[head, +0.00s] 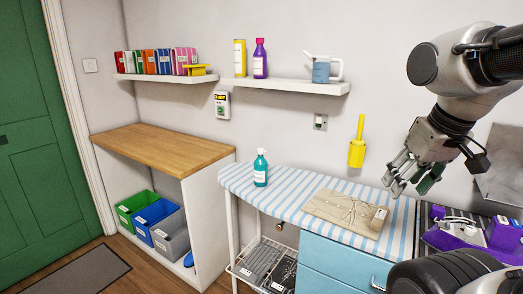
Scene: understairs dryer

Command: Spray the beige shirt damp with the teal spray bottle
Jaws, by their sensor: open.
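The teal spray bottle (260,168) stands upright near the left end of a blue-and-white striped ironing surface (290,188). A flat beige cloth item (346,213), which looks like the folded beige shirt, lies to its right on the same surface. My gripper (407,183) is open and empty. In the picture it appears above and right of the beige shirt, well to the right of the bottle. Its exact height over the surface is hard to tell.
A purple item (460,237) lies at the right beside the striped surface. A yellow holder (357,152) hangs on the wall behind. Shelves above carry boxes, bottles and a watering can (322,70). A wooden counter (160,148) at left has a clear top.

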